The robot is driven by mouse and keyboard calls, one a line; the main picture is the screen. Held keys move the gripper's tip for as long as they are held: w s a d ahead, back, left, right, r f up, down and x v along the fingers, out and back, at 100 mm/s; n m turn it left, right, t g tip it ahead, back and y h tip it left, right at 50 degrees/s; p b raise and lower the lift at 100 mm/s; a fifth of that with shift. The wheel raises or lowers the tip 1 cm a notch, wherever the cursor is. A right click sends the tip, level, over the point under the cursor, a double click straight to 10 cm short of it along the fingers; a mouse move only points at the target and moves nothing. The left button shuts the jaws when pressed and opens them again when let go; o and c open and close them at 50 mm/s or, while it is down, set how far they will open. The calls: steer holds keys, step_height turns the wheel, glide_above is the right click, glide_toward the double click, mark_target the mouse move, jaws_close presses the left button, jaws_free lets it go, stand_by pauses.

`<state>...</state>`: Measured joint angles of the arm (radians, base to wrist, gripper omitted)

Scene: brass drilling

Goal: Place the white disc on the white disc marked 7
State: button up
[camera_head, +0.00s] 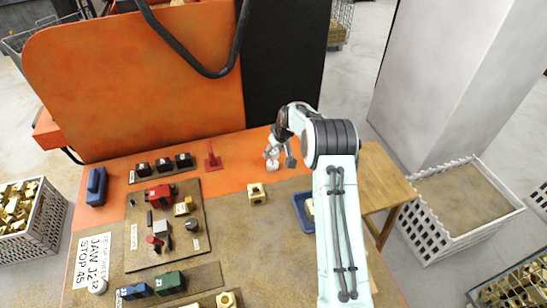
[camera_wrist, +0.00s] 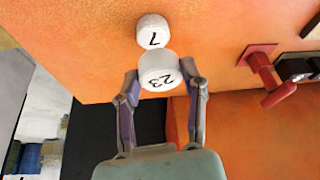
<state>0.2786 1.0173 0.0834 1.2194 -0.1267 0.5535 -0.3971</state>
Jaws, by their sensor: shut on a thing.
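In the wrist view my gripper (camera_wrist: 160,76) is shut on a white disc (camera_wrist: 157,70) marked 23, with one finger on each side of it. A smaller-looking white disc marked 7 (camera_wrist: 152,30) shows just beyond it, over the orange surface. The two discs look close together in the picture; the gap in height between them cannot be told. In the head view my gripper (camera_head: 280,154) is at the orange back part of the bench, with a small white disc (camera_head: 272,165) low between its fingers; its number is not readable there.
A red stand (camera_head: 212,157) is left of my gripper; it also shows in the wrist view (camera_wrist: 266,70). A brass block (camera_head: 256,194) and a blue tray (camera_head: 303,212) are nearer. A fixture board (camera_head: 187,256) fills the left. Another white disc (camera_head: 97,286) lies at front left.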

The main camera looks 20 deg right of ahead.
mark_target(274, 164)
steer(key=shift+w+d+f, duration=0.1)
steer(key=shift+w+f, duration=0.35)
steer(key=shift+f, duration=0.05)
steer(key=shift+w+f, duration=0.1)
steer(key=shift+f, duration=1.5)
steer(key=shift+f, duration=0.15)
steer(key=o, duration=0.9)
steer(key=shift+o, duration=0.2)
